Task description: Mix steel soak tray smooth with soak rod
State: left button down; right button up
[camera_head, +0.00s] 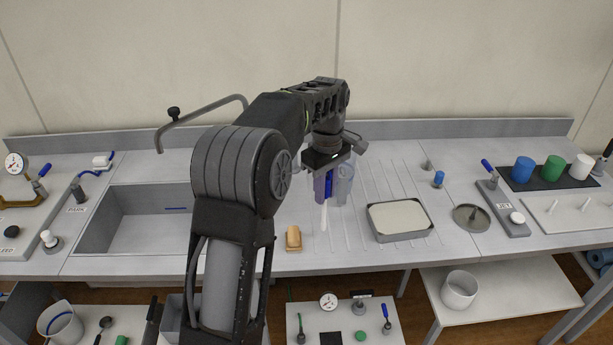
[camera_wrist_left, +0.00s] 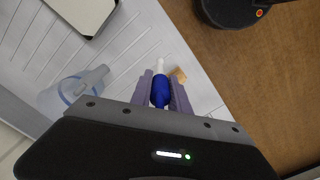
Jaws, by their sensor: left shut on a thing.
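The steel soak tray (camera_head: 377,231) sits on the ridged drainboard, filled almost to its rim with a pale, flat-looking material. Its corner also shows at the top left of the left wrist view (camera_wrist_left: 88,36). My left gripper (camera_head: 326,187) is shut on the soak rod by its blue handle (camera_wrist_left: 160,91). The rod's white end (camera_head: 324,217) points down over the drainboard, left of the tray and apart from it. My right gripper is in neither view.
A clear vessel (camera_head: 345,186) stands close beside my left gripper. A tan block (camera_head: 293,239) lies near the counter's front edge. The sink basin (camera_head: 135,235) is to the left.

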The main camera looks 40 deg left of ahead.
pick_arm(q)
jog(key=s+d+f+m+b, duration=0.1)
jog(key=d+f+m+b, duration=0.1)
jog(key=d+f+m, duration=0.3)
jog(key=s+d+f+m+b, duration=0.1)
jog(key=d+f+m+b, duration=0.1)
jog(key=d+f+m, duration=0.4)
jog(key=d+m, duration=0.4)
jog(key=d, duration=0.2)
jog(key=shift+d+m, duration=0.15)
jog(key=shift+m, duration=0.25)
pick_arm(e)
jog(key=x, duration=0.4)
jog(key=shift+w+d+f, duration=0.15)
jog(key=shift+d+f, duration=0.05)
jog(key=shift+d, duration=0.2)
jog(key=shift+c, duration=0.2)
